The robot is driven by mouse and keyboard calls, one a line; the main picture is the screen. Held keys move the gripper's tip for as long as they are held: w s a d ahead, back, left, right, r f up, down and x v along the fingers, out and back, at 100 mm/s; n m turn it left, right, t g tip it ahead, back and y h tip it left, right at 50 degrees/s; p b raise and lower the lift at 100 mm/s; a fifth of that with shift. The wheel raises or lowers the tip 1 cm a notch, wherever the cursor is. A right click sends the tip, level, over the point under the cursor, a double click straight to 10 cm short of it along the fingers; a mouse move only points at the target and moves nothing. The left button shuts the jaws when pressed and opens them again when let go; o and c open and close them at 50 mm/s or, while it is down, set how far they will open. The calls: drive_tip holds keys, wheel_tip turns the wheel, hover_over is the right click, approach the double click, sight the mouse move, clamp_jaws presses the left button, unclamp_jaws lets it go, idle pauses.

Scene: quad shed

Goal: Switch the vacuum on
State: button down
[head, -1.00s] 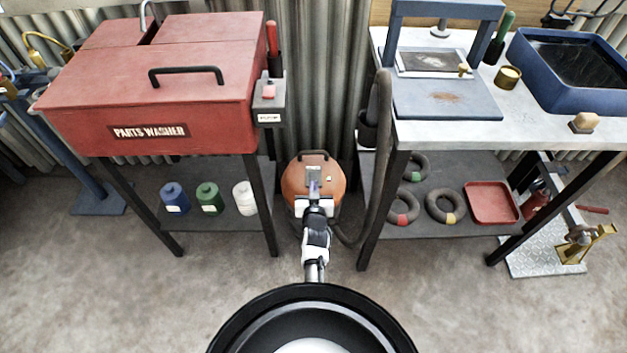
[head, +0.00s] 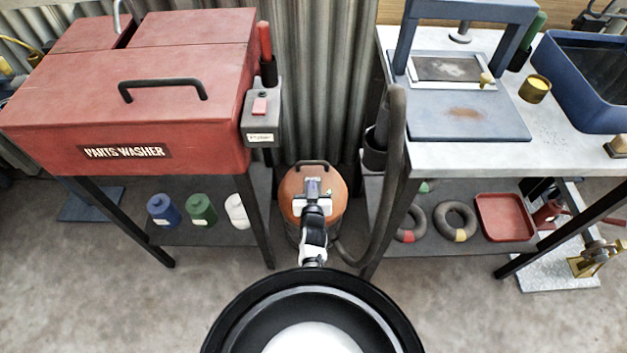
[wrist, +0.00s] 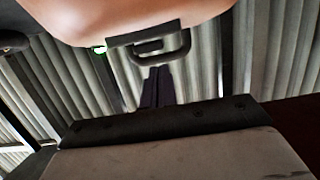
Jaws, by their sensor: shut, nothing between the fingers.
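The vacuum (head: 290,190) is an orange-topped canister on the floor between the red washer and the bench, with a black carrying handle (head: 313,164) on top. My arm reaches out over it, and my gripper (head: 312,186) is shut and empty above its top, hiding much of the lid and any switch there. In the wrist view, the orange body (wrist: 150,18) fills the upper part, with a black plate and loop handle (wrist: 165,50) at its edge. The dark shut fingers (wrist: 157,76) point toward that plate; contact cannot be told. A small green spot (wrist: 98,49) shows beside the plate.
The workbench (head: 470,155) stands right. A dark hose (head: 393,150) runs up beside its leg. The gap between their legs is narrow.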

drive_tip(key=shift+f, duration=0.75)
drive_tip(key=shift+s, duration=0.1)
drive_tip(key=shift+f+b, duration=0.35)
drive_tip(key=shift+b, duration=0.2)
drive_tip(key=shift+r, duration=0.1)
